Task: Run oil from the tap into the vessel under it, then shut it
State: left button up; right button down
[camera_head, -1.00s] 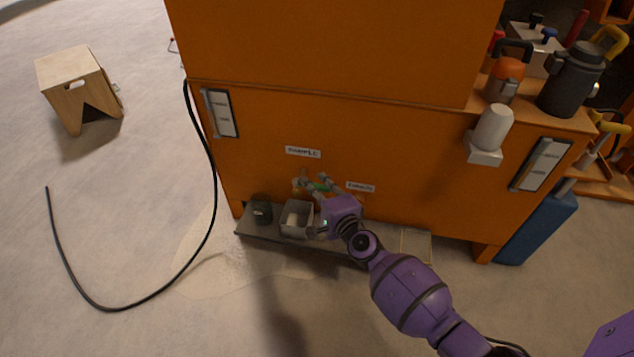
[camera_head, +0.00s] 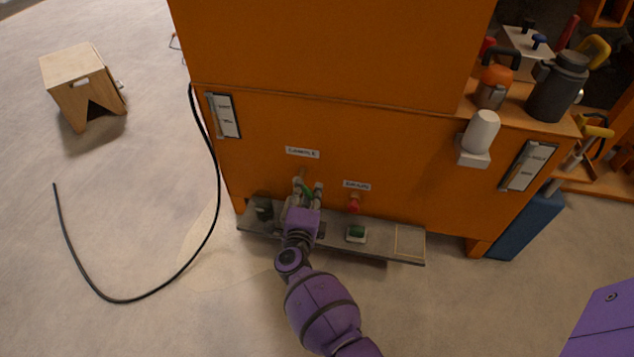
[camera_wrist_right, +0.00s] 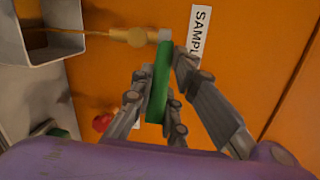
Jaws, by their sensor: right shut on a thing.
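The brass sample tap (camera_wrist_right: 130,35) shows in the wrist view, with its green lever (camera_wrist_right: 155,85) between the fingers of my right gripper (camera_wrist_right: 158,75). The gripper is shut on this lever. A thin brown stream of oil (camera_wrist_right: 65,31) runs from the tap's spout into the grey square vessel (camera_wrist_right: 75,42). The oil level inside cannot be seen. In the head view my right gripper (camera_head: 306,194) is at the tap, below the sample label. My purple wrist and gripper hide most of the vessel there. My left gripper is not in view.
A dark cup (camera_head: 263,210) stands left on the low grey shelf (camera_head: 385,243). A green-topped block (camera_head: 356,233) sits on it below the red drain knob (camera_head: 354,203). A black hose (camera_head: 211,200) hangs left of the orange cabinet (camera_head: 400,150). The shelf's right end is clear.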

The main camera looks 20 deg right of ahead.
jog(key=shift+a+f+h, duration=0.1)
jog(key=shift+h, duration=0.2)
jog(key=c, duration=1.7)
grip_release()
jog(key=shift+r, duration=0.25)
